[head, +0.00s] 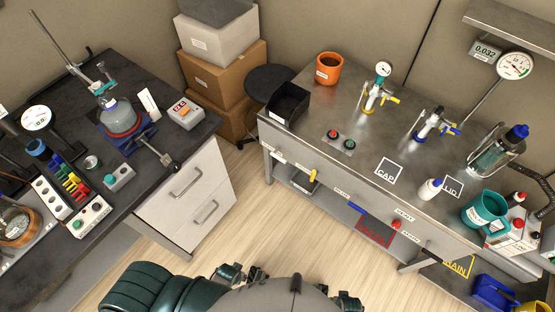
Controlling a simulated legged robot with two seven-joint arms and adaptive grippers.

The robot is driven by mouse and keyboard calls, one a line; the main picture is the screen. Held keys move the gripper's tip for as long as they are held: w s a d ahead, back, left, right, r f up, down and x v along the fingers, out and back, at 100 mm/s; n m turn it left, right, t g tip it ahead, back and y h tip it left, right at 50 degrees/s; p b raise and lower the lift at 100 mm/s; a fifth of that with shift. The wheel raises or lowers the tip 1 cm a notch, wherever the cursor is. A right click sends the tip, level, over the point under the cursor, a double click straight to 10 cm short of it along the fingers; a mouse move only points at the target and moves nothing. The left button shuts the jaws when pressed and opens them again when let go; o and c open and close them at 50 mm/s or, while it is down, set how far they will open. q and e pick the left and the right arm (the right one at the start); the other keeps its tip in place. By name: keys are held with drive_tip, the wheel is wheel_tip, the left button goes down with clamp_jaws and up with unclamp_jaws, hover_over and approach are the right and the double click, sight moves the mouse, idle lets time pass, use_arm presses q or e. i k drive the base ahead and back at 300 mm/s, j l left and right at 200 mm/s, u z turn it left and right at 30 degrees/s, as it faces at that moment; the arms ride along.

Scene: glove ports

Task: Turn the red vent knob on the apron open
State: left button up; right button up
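The red vent knob (396,224) is a small round red knob on the front apron of the steel bench (330,165), right of its middle. A small white label (404,214) sits just above it. Its turn position is too small to read. Neither of my grippers can be made out. Only dark green and grey parts of my own body show along the bottom edge, well apart from the knob, and nothing touches it.
A yellow handle (313,175) and a blue handle (357,208) share the apron to the left. A white bottle (430,189) and teal mug (484,209) stand above, near the front edge. Open wooden floor (255,215) lies before the bench. A dark-topped bench (110,200) is left.

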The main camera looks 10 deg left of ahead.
sight(397, 224)
drive_tip(key=z, duration=1.25)
